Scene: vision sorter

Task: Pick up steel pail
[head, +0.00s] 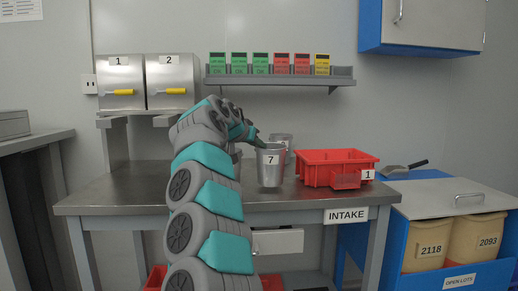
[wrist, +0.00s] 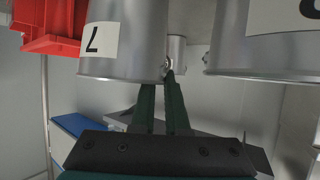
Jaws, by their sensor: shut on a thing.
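A steel pail labelled 7 (head: 270,172) is at the middle of the steel bench in the head view. My gripper (head: 258,142) is at its upper left rim. In the wrist view the same pail (wrist: 125,62) fills the upper left, and the dark green fingers of my gripper (wrist: 162,95) are shut at its rim, near a small lug. I cannot tell whether the pail's base touches the bench.
A second steel pail (head: 284,139) stands just behind; another labelled pail (wrist: 265,50) is close at right in the wrist view. A red bin (head: 312,171) stands right of pail 7. A shelf (head: 280,80) hangs above. Bare bench (head: 120,190) lies left of my arm.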

